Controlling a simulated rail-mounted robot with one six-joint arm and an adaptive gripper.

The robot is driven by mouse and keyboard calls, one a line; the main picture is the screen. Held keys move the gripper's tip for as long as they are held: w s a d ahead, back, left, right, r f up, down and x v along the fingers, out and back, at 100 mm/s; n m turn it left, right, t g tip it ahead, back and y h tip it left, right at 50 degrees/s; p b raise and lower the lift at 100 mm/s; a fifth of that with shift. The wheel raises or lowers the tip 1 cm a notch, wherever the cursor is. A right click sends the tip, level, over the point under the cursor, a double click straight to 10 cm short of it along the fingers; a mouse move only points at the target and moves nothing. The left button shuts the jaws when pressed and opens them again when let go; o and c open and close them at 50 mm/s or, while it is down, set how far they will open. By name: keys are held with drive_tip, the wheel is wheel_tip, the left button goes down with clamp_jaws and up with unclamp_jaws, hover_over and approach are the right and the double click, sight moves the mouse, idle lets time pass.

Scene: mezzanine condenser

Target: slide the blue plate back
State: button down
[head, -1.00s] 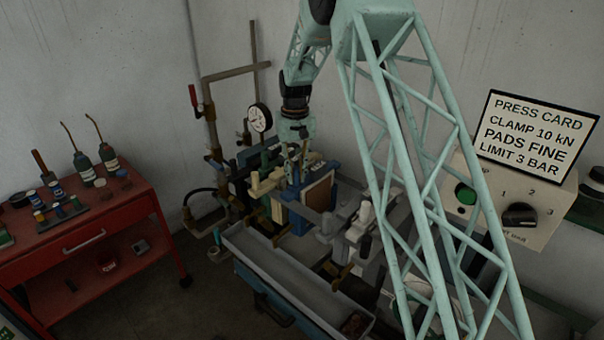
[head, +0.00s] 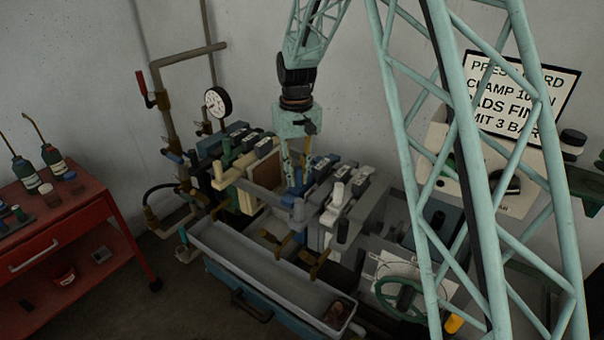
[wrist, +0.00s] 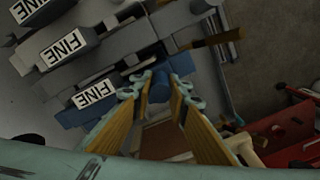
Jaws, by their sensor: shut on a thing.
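The blue plate (head: 297,192) hangs in the row of press plates, close against the plates on its right. My gripper (head: 296,178) points down from above and is shut on the blue plate's upright blue handle. In the wrist view the blue handle (wrist: 158,87) sits between my fingertips (wrist: 158,94). The plate's blue top bar (wrist: 72,117) carries a white FINE label. My arm and fingers hide part of the plate in the head view.
Grey plates (wrist: 70,50) with FINE labels stand beside the blue plate. A gap with a brown pad (head: 268,174) separates it from the cream plate (head: 232,184). A long grey trough (head: 262,272) runs in front. A pressure gauge (head: 218,102) is behind left.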

idle(0.3)
drive_tip(key=c, duration=2.5)
unclamp_jaws()
drive_tip(key=shift+r, duration=0.15)
wheel_tip(320, 180, up, 11)
drive_tip(key=shift+r, duration=0.35)
drive_tip(key=shift+s+d, duration=0.1)
